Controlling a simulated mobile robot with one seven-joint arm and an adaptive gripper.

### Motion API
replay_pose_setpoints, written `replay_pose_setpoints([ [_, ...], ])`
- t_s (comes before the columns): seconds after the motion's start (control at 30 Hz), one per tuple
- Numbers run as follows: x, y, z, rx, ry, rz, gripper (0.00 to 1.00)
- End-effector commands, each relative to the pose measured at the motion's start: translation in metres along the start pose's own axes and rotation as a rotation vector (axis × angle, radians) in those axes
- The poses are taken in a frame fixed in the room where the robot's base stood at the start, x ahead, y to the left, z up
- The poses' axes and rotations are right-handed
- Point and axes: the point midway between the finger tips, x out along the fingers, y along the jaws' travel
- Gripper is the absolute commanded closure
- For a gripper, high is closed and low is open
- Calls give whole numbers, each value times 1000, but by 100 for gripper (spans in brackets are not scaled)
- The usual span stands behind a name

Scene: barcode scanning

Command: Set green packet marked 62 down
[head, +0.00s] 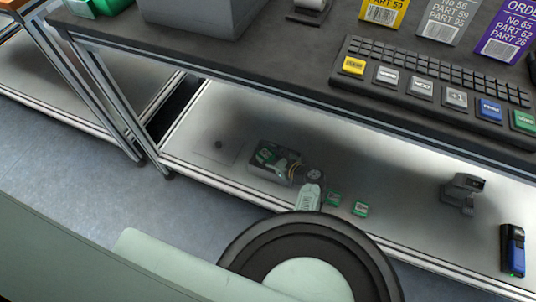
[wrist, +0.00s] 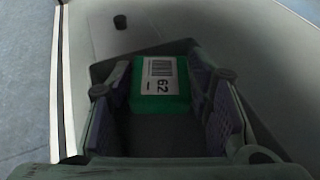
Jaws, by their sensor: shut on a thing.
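The green packet marked 62 (wrist: 160,76) is between the two fingers of my gripper (wrist: 158,92) in the wrist view. Its white label with a barcode and the number 62 faces the camera. In the head view my gripper (head: 280,166) is low over the lower shelf (head: 390,180), under the worktop, with the green packet (head: 265,155) at its tip. The fingers are shut on the packet. I cannot tell whether the packet touches the shelf.
A grey device (head: 462,193) and a blue-black handheld (head: 513,250) are farther right. A pale square with a dark knob (head: 219,145) is at left. The worktop edge (head: 300,95) overhangs.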

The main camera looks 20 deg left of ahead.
Motion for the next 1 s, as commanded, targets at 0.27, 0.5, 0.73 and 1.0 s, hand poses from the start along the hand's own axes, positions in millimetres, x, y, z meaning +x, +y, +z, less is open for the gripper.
replay_pose_setpoints([
  [0.27,2,0,-4,0,0,0,51],
  [0.5,2,0,-4,0,0,0,35],
  [0.73,2,0,-4,0,0,0,34],
  [1.0,-10,0,8,0,1,-1,34],
])
